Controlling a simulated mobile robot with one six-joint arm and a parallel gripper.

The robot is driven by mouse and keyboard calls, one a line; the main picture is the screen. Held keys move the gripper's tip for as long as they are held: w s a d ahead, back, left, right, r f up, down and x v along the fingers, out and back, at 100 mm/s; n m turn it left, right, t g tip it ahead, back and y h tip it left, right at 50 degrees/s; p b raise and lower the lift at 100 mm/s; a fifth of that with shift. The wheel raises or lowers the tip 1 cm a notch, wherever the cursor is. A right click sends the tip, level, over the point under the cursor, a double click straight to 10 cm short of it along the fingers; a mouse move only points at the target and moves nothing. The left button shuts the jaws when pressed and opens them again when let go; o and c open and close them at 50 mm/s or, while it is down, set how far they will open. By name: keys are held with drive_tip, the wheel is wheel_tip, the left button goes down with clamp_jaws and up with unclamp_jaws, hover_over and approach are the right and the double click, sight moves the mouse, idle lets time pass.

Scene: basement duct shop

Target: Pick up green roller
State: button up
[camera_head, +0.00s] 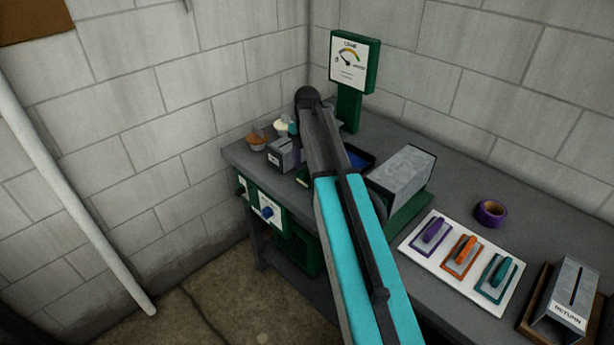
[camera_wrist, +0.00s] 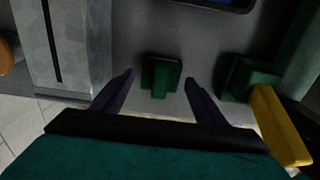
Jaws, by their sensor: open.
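A small dark green piece (camera_wrist: 161,72) with a raised middle sits on the grey bench top in the wrist view; it may be the green roller, but its shape is too dark to be sure. My gripper (camera_wrist: 159,79) is open, its two dark purple fingers on either side of this piece with gaps visible. I cannot tell how high the fingers are above the bench. Another dark green part (camera_wrist: 238,77) stands just right of the right finger, beside a yellow bar (camera_wrist: 281,124). In the head view my arm hides most of the gripper and this spot.
A grey slotted metal box (camera_wrist: 72,45) stands close left of the fingers. A blue-lined tray (camera_head: 358,160) lies beyond. A gauge on a green post (camera_head: 350,105), a grey metal box (camera_head: 403,170), a white board with several floats (camera_head: 420,258), purple tape (camera_head: 490,211) and a RETURN box (camera_head: 571,292) share the bench.

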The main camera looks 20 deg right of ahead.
sight(308, 174)
drive_tip(key=shift+s+f+p, duration=0.1)
drive_tip(key=shift+f+p, duration=0.35)
drive_tip(key=shift+f, duration=1.15)
drive_tip(key=shift+c, duration=0.5)
drive_tip(key=c, duration=0.9)
drive_tip(key=shift+r, duration=0.2)
drive_tip(key=shift+r+b, duration=0.8)
drive_tip(key=shift+r, duration=0.6)
drive_tip(key=shift+s+a+r, duration=0.1)
drive_tip(key=shift+s+r, duration=0.05)
drive_tip(key=shift+s, duration=0.1)
drive_tip(key=s+a+b, duration=0.1)
drive_tip(key=s+a, duration=0.1)
drive_tip(key=s, duration=0.2)
drive_tip(key=s+a+r+b, duration=0.1)
drive_tip(key=s+a, duration=0.1)
drive_tip(key=s, duration=0.3)
drive_tip(key=s+a+b, duration=0.2)
drive_tip(key=s+a, duration=0.1)
drive_tip(key=s, duration=0.2)
drive_tip(key=shift+r, duration=0.3)
drive_tip(key=shift+w, duration=0.1)
